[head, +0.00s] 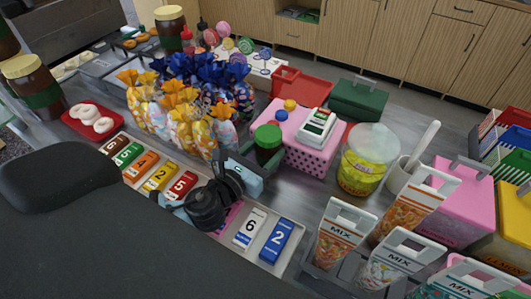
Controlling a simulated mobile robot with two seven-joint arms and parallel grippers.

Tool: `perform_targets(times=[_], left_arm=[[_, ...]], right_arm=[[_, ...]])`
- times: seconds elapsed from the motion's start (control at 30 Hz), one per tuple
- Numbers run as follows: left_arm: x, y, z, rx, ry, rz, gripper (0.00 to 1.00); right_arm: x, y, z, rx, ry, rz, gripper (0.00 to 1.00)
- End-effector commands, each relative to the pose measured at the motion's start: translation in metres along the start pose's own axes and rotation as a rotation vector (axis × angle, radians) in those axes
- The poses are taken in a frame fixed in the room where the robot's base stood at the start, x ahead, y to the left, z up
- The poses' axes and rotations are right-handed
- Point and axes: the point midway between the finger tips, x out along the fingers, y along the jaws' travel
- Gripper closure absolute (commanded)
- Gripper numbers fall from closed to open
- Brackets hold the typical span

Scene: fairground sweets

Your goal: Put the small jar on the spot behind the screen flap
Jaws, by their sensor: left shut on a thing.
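A small dark jar with a green lid (268,136) is upright near the middle of the head view. My left gripper (262,162) is shut on it, and the fingers hide part of its lower body. I cannot tell whether its base touches anything. I cannot make out the screen flap or the spot behind it. My right gripper is not in view.
A pink dotted box (305,157) stands just right of the jar, with a white device (318,124) on it. Bagged sweets (190,125) crowd the left. A yellow tub (362,172) and MIX cartons (340,235) stand to the right. Numbered blocks (160,178) lie in front.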

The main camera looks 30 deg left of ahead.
Motion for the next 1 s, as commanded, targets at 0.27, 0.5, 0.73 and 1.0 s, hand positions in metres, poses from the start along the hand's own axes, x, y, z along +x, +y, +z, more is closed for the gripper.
perform_targets(times=[0.27,0.5,0.73,1.0], left_arm=[[0.0001,-0.0002,-0.0069,0.000,-0.005,-0.001,0.87],[0.0000,-0.0003,-0.0112,0.000,-0.003,-0.001,0.87],[-0.0003,-0.0003,-0.0114,0.000,-0.001,0.000,0.24],[-0.0002,-0.0002,-0.0088,0.000,-0.002,0.000,0.24]], right_arm=[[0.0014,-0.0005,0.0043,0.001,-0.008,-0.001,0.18],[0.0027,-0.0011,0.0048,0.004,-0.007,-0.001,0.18],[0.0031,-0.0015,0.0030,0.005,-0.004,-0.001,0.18],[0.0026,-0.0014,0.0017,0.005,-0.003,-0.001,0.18]])
